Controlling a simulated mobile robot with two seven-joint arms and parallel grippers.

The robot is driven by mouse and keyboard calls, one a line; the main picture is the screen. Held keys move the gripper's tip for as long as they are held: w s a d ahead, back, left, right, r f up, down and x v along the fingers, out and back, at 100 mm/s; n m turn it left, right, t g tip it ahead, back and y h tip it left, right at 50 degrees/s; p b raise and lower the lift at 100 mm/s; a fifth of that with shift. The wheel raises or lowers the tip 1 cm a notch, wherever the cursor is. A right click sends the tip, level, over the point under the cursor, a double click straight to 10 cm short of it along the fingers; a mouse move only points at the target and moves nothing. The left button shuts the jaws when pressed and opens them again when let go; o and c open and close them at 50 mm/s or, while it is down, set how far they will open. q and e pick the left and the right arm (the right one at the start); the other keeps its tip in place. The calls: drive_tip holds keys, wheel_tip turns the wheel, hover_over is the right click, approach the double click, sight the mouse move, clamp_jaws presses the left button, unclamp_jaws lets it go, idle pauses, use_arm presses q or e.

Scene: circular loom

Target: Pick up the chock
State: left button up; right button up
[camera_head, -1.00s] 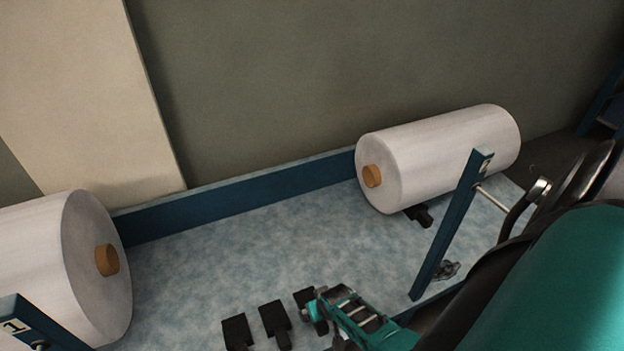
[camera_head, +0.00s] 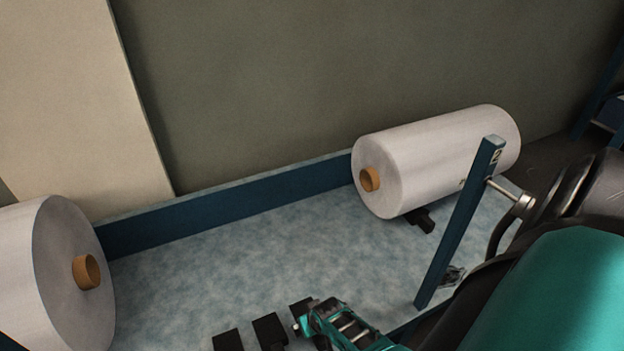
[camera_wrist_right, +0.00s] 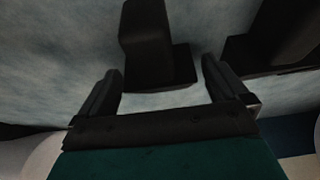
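Several black chocks lie on the mottled grey-blue floor at the bottom of the head view: a left one (camera_head: 228,341), a middle one (camera_head: 270,331) and a right one (camera_head: 300,305). My right gripper (camera_head: 308,322) is beside the right chock and partly covers it. In the right wrist view, my right gripper (camera_wrist_right: 160,68) is open, with one dark finger on each side of a chock (camera_wrist_right: 148,42). The chock's near edge reaches between the fingertips, and I cannot tell whether they touch it. A second chock (camera_wrist_right: 270,38) is at the upper right. My left gripper is not in view.
A white roll (camera_head: 440,160) lies at the back right, with another black chock (camera_head: 421,219) beneath it. Another white roll (camera_head: 50,280) is at the left. A blue post (camera_head: 460,220) stands near my right arm. A low blue rail (camera_head: 230,205) runs along the wall; the middle floor is clear.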

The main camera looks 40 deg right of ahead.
drive_tip(key=c, duration=1.2)
drive_tip(key=shift+r, duration=0.1)
